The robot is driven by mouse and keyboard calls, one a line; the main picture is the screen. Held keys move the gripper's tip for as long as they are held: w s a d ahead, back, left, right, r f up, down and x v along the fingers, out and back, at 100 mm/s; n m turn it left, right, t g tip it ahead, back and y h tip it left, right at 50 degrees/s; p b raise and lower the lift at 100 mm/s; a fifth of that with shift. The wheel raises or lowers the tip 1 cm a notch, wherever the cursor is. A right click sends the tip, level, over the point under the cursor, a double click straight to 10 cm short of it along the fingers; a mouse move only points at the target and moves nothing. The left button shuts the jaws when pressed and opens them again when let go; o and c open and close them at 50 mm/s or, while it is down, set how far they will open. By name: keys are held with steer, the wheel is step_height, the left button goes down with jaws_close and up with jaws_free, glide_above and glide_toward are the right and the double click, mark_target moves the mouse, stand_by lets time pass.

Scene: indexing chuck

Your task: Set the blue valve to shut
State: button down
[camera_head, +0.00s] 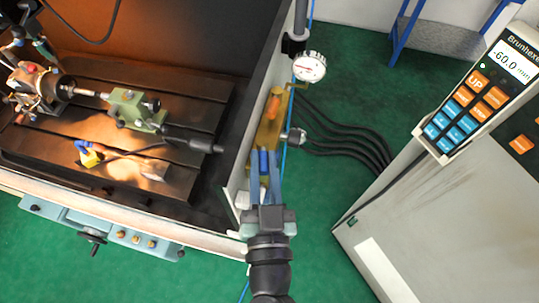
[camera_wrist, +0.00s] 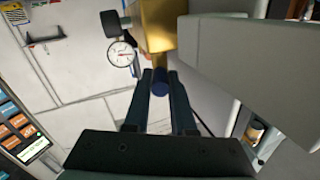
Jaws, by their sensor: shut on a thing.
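The blue valve (camera_head: 264,161) is a short blue handle at the near end of a brass block (camera_head: 266,132) on the machine's right side wall. An orange handle (camera_head: 272,107) sits farther along the same block. My gripper (camera_head: 264,174) reaches the blue valve from the near side, with its two fingers on either side of it. In the wrist view the blue valve (camera_wrist: 159,89) shows as a rounded blue end between the fingers, below the brass block (camera_wrist: 158,27). My gripper is shut on it. The valve's inner end is hidden.
A dial gauge (camera_head: 309,66) stands above the block and a round metal fitting (camera_head: 296,136) juts from its right. Black hoses (camera_head: 350,139) run right to a grey cabinet (camera_head: 440,225) with a keypad. The machine bed (camera_head: 190,92) lies left.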

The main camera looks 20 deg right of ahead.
steer(key=shift+w+a+r+m+g+h+p, duration=0.1)
steer(key=shift+a+m+g+h+p, duration=0.25)
steer(key=shift+h+p, duration=0.3)
steer(key=shift+w+m+g+h+p, duration=0.1)
steer(key=shift+m+g+h+p, duration=0.05)
steer(key=shift+m+h+p, duration=0.4)
steer(key=shift+a+h, duration=0.1)
steer(key=shift+h, duration=0.3)
steer(key=c, duration=0.8)
jaws_free()
steer(key=shift+o, duration=0.2)
steer(key=shift+p, duration=0.35)
